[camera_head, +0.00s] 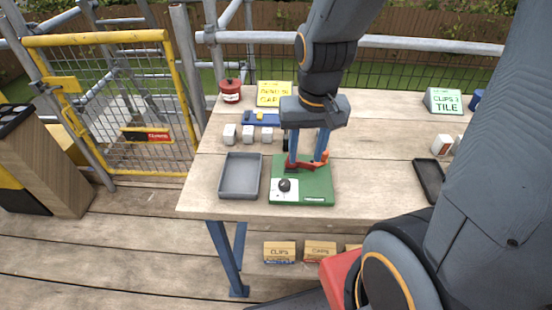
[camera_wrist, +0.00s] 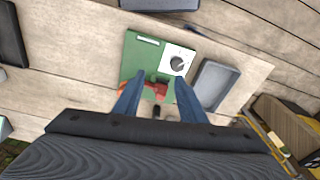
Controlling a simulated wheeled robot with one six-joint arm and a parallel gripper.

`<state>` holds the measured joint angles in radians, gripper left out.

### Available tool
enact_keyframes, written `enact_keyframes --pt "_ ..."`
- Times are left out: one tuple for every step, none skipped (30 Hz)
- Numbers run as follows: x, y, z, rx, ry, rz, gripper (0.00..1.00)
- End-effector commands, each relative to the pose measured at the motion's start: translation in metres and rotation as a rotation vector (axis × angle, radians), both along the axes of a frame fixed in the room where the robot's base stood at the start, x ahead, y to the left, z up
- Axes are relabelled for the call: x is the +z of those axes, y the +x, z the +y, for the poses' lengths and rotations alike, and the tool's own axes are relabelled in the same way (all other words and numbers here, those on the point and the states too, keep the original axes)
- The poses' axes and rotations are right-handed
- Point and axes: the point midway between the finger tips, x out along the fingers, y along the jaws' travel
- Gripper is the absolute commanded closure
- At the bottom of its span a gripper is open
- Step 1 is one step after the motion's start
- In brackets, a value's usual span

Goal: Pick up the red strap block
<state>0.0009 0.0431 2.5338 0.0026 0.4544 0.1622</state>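The red strap block (camera_head: 308,164) is a small red piece on the far part of a green board (camera_head: 316,188). In the wrist view the red block (camera_wrist: 159,88) shows between the two blue fingers, with a small orange part (camera_wrist: 122,86) beside the left finger. My gripper (camera_head: 307,160) points down over the board, its fingertips low around the red block. The fingers stand apart, with a visible gap to the block at the right finger in the wrist view. Firm contact does not show. The fingers hide part of the block.
A black knob (camera_head: 285,185) on a white plate is at the board's near left corner. A grey tray (camera_head: 241,176) stands left of the board. White blocks (camera_head: 247,133), a blue holder (camera_head: 262,119) and a red pot (camera_head: 231,91) are behind. A black tray (camera_head: 428,180) lies right.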

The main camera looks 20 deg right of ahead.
Motion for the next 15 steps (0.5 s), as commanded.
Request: enact_keyframes --pt "-0.001 0.006 0.0 -0.08 0.009 0.005 0.62" --pt "-0.001 0.009 0.0 -0.143 0.015 0.009 0.62" --pt "-0.002 0.014 0.001 -0.235 0.025 0.017 0.62" --pt "-0.002 0.018 0.001 -0.308 0.031 0.021 0.62" --pt "-0.003 0.022 0.001 -0.386 0.038 0.026 0.62" --pt "-0.003 0.027 0.002 -0.49 0.046 0.033 0.62" --pt "-0.003 0.031 0.002 -0.569 0.053 0.039 0.62" --pt "-0.004 0.035 0.002 -0.645 0.058 0.042 0.62" --pt "-0.004 0.04 0.003 -0.751 0.064 0.051 0.62" --pt "-0.004 0.044 0.003 -0.829 0.069 0.054 0.62" --pt "-0.005 0.048 0.003 -0.908 0.073 0.057 0.62" --pt "-0.006 0.053 0.004 -1.012 0.078 0.064 0.62" --pt "-0.006 0.057 0.004 -1.087 0.08 0.067 0.62" --pt "-0.006 0.06 0.004 -1.16 0.084 0.07 0.62" --pt "-0.007 0.064 0.004 -1.253 0.086 0.075 0.62"
